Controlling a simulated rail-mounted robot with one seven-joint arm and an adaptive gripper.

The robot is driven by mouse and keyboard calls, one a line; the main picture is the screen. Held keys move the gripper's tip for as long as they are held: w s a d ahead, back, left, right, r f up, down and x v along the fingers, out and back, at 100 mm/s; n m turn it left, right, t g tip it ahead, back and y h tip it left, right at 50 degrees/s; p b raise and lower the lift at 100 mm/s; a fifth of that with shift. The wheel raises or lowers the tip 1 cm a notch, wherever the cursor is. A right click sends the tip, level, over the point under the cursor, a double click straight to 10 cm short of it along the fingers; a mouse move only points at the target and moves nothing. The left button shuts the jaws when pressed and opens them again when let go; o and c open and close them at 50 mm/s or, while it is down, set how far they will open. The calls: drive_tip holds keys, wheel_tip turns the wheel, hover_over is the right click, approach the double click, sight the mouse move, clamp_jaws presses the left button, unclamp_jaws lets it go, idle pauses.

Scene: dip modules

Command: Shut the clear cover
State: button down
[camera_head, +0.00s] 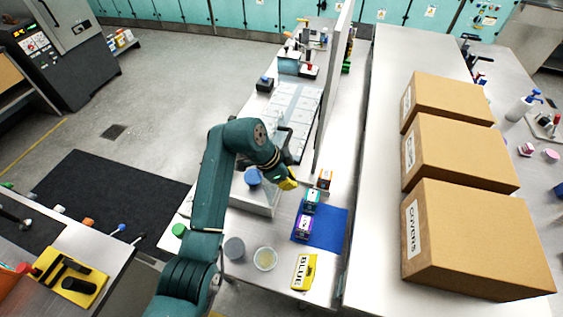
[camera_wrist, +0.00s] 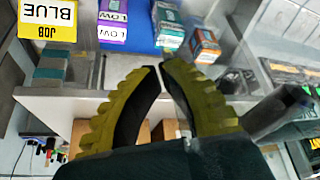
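A clear-walled box (camera_head: 262,202) stands on the bench beneath my forearm and gripper, with a blue round part (camera_head: 252,177) showing at it. I take its see-through top to be the clear cover, but my arm hides part of it and I cannot tell how far open it is. My gripper (camera_head: 289,184), with yellow fingers, is above the box's right side. In the wrist view my gripper's fingertips (camera_wrist: 160,67) nearly meet, with nothing held between them. I cannot tell whether they touch the cover.
A blue mat (camera_head: 330,228) with purple and teal modules lies right of the box. A yellow "BLUE" job card (camera_head: 304,272) and two round dishes are in front. A tall upright panel (camera_head: 333,90) stands along the bench behind.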

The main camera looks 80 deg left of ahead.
drive_tip(key=shift+a, duration=0.15)
drive_tip(key=shift+s+a+r+p, duration=0.1)
drive_tip(key=shift+s+a+p, duration=0.05)
drive_tip(key=shift+s+a, duration=0.75)
drive_tip(key=shift+s+a+r+p, duration=0.1)
drive_tip(key=shift+s+a, duration=0.5)
drive_tip(key=shift+s, duration=0.55)
drive_tip(key=shift+s+a+p, duration=0.15)
drive_tip(key=shift+s+a, duration=0.6)
drive_tip(key=shift+s, duration=0.3)
drive_tip(key=s+a, duration=0.5)
drive_tip(key=s, duration=0.3)
drive_tip(key=shift+f+b, duration=0.15)
drive_tip(key=shift+b, duration=0.15)
